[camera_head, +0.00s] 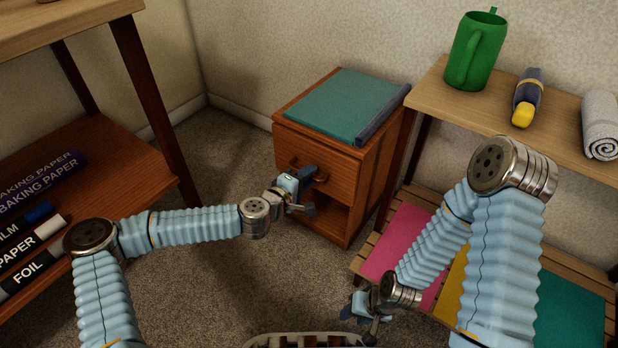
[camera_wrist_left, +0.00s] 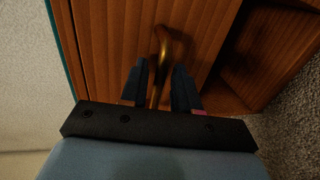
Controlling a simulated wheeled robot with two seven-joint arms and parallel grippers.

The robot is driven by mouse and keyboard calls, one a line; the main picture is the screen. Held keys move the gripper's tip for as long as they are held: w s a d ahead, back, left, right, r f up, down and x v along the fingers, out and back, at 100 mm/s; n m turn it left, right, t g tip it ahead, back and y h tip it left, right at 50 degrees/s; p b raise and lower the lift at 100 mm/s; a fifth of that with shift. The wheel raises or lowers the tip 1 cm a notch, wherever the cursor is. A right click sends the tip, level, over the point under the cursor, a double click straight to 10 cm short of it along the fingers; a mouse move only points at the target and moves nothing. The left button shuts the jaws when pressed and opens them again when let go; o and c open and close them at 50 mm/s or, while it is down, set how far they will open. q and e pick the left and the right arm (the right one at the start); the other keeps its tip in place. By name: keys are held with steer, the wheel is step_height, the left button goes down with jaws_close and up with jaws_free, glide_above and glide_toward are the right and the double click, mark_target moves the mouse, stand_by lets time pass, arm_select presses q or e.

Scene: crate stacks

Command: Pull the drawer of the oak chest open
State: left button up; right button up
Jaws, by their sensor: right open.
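The oak chest (camera_head: 282,128) stands against the wall, with a green top and an open compartment below its drawer. The drawer front (camera_head: 335,177) looks flush with the chest; it also fills much of the left wrist view (camera_wrist_left: 105,50). My left gripper (camera_head: 306,192) is at the drawer front. In the left wrist view, its two dark fingers (camera_wrist_left: 163,85) lie on either side of the curved brass handle (camera_wrist_left: 163,45). Whether they press on the handle is unclear. My right gripper (camera_head: 368,314) is open and empty, low in front, away from the chest.
A dark blue bar (camera_head: 383,114) lies along the chest's right top edge. A shelf (camera_head: 455,107) with a green watering can (camera_head: 475,55), a bottle and a towel is at the right. Another shelf (camera_head: 120,185) with boxes is at the left. Carpet is clear before the chest.

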arm_select(q)
steer(key=shift+w+d, duration=0.25)
steer(key=shift+w, duration=0.05)
jaws_close()
steer(key=shift+s+a+f, duration=0.1)
steer(key=shift+s, duration=0.05)
